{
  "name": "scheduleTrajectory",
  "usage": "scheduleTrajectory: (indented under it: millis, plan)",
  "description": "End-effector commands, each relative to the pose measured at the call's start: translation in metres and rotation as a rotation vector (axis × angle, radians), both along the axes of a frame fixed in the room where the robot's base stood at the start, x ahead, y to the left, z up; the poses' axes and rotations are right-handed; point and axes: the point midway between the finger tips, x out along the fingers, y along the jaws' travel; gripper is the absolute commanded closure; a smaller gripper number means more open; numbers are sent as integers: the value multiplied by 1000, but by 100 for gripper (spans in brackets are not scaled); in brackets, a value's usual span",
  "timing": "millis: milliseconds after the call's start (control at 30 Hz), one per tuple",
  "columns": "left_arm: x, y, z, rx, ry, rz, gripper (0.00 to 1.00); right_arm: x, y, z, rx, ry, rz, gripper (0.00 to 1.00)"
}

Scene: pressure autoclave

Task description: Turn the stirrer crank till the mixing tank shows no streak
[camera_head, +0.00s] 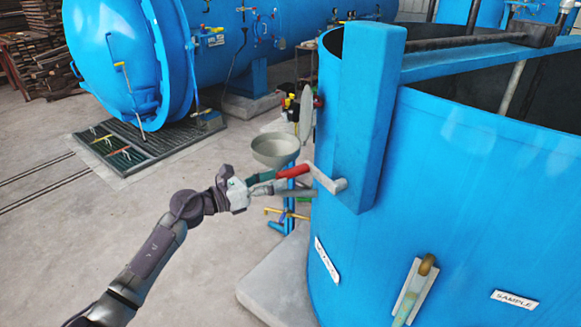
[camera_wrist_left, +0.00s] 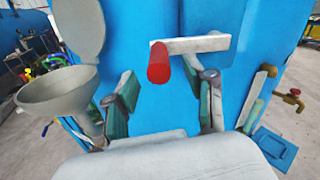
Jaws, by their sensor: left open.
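The big blue mixing tank (camera_head: 455,190) fills the right of the head view, open at the top. Its inner wall looks dark, and I cannot make out the liquid or any streak. The stirrer crank (camera_head: 328,181) is a pale arm with a red handle (camera_head: 294,171), at the blue upright on the tank's side. My left gripper (camera_head: 272,184) is open at the red handle. In the left wrist view, the red handle (camera_wrist_left: 158,63) points toward the camera, between and slightly above the spread fingertips (camera_wrist_left: 169,76). Contact cannot be told. My right gripper is not in view.
A grey funnel bowl (camera_head: 275,149) stands close behind my left gripper. A brass valve (camera_head: 287,213) is just below. A sample fitting (camera_head: 414,290) sticks out of the tank front. A blue autoclave (camera_head: 120,60) is at the back left. The floor at left is mostly clear.

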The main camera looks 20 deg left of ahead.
Motion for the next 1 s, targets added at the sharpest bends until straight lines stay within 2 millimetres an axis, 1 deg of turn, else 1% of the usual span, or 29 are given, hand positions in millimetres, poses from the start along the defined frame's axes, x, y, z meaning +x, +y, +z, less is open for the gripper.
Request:
scheduleTrajectory:
  millis: [33,133,233,400,667,700,833,967,1000]
  plan:
    - [9,-7,4,-6,0,1,45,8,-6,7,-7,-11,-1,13]
    - [21,-19,3,-4,0,-1,45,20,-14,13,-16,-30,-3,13]
    - [31,-27,2,-4,1,1,45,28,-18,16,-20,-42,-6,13]
    - [38,-34,0,-1,1,0,45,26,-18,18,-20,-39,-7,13]
    - [39,-35,-1,0,1,0,45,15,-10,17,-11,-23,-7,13]
    - [39,-35,-1,0,1,0,47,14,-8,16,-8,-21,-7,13]
    - [39,-35,-1,-1,1,0,69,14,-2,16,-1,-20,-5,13]
    - [39,-35,-1,-1,1,1,90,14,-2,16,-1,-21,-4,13]
    - [39,-35,0,-1,1,1,97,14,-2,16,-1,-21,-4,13]
